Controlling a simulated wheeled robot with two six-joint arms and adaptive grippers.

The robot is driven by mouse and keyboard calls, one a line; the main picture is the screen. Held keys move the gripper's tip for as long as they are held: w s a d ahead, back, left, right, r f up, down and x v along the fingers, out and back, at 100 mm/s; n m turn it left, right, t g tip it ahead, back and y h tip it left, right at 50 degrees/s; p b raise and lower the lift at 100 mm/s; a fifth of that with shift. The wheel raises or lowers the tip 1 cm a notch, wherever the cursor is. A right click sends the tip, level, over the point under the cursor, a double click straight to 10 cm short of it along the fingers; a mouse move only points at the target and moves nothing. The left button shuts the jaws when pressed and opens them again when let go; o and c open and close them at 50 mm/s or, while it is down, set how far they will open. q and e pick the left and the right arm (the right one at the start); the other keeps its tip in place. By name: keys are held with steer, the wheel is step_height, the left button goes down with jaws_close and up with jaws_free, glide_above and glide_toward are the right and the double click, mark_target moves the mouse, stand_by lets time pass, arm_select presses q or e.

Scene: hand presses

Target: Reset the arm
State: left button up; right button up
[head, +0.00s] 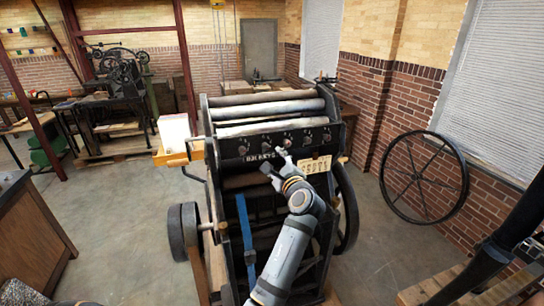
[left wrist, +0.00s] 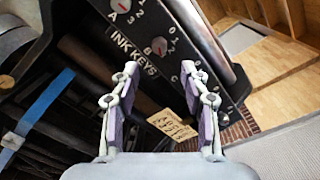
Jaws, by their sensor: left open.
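My left arm reaches up from the bottom of the head view. Its left gripper (head: 275,164) is in front of the black ink key panel (head: 272,146) of the hand press. In the left wrist view the two fingers of the left gripper (left wrist: 159,70) stand apart with nothing between them. I cannot tell whether a fingertip touches the panel. A cream letter card (head: 314,165) hangs below the panel, right of the gripper. My right gripper is not in view.
The press has pale rollers (head: 265,111) on top and a blue strap (head: 246,240) on its front. A white paper stack (head: 174,133) is at its left. A large spoked wheel (head: 424,176) stands by the brick wall. Open floor (head: 125,225) lies left of the press.

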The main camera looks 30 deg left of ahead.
arm_select(q)
steer(key=shift+a+f, duration=0.1)
steer(key=shift+a, duration=0.05)
steer(key=w+d+f+h+b, duration=0.1)
steer(key=d+f+h+b, duration=0.15)
steer(key=f, duration=1.25)
steer(key=d+f+h+b, duration=0.2)
steer(key=f+h, duration=0.1)
steer(key=f, duration=1.1)
steer(key=s+d+f+n+g+h+b, duration=0.15)
steer(key=s+f, duration=0.25)
steer(key=f, duration=0.7)
steer(key=s+d+f+n+g+h+b, duration=0.15)
steer(key=s+f, duration=0.25)
steer(key=f, duration=0.6)
steer(key=s+d+f+n+g+h+b, duration=0.1)
steer(key=s+f+n+g+h+b, duration=0.3)
steer(key=s+f, duration=1.75)
steer(key=s+f+n+g, duration=0.1)
steer(key=s+f+n, duration=0.2)
steer(key=s, duration=0.5)
steer(key=s+a+f+n+g+b, duration=0.1)
steer(key=s+f+n, duration=0.1)
steer(key=s+f, duration=0.2)
steer(key=s+f+n+g, duration=0.1)
steer(key=s+f+n, duration=0.2)
steer(key=s, duration=0.8)
steer(key=shift+s+a+f+n+b, duration=0.2)
steer(key=shift+s+f+n+b, duration=0.15)
steer(key=shift+f, duration=0.45)
